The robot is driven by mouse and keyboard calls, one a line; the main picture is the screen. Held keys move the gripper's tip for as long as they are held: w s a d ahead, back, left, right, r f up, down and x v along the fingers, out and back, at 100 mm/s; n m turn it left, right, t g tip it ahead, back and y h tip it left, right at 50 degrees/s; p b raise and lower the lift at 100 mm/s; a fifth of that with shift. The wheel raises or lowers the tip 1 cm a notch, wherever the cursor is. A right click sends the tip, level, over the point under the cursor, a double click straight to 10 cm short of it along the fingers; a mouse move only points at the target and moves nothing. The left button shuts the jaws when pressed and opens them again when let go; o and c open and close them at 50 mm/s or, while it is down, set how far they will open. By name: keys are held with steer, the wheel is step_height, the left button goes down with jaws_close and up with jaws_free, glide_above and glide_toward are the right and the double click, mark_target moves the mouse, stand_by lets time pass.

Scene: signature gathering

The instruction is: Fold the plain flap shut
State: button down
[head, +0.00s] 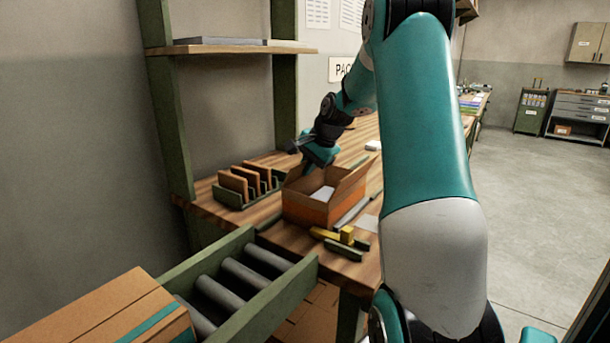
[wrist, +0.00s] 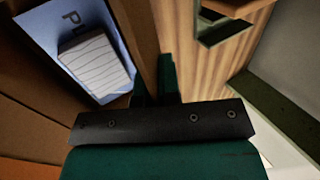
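An open cardboard box (head: 303,211) with an orange band stands on the wooden bench. A raised brown flap (head: 352,184) shows at its right side. White paper (head: 322,193) lies inside; the wrist view shows a lined white pad (wrist: 95,65) on a pale blue sheet marked with a "P". My gripper (head: 318,158) is at the box's far left edge, pointing down. In the wrist view, my gripper's fingers (wrist: 153,88) are close together around a brown cardboard edge (wrist: 148,45). Whether they grip it is unclear. I cannot tell which flap is plain.
A green rack with brown boards (head: 236,183) stands left of the box. A yellow tool (head: 335,236) lies in front of it. A roller conveyor (head: 230,281) with another carton (head: 105,309) is at the front left.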

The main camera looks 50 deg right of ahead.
steer(key=shift+s+f+t+b, duration=0.2)
steer(key=shift+t+b, duration=0.35)
steer(key=shift+t, duration=0.2)
steer(key=shift+s+f+t+b, duration=0.15)
steer(key=shift+t+b, duration=0.35)
steer(key=shift+t, duration=0.3)
steer(key=shift+s+f+t+b, duration=0.2)
steer(key=shift+t+b, duration=0.35)
steer(key=shift+t, duration=0.2)
steer(key=shift+r+y, duration=0.1)
steer(key=shift+y, duration=0.2)
steer(key=c, duration=1.3)
jaws_free()
steer(key=p+v, duration=0.1)
steer(key=v, duration=1.6)
steer(key=shift+s, duration=0.3)
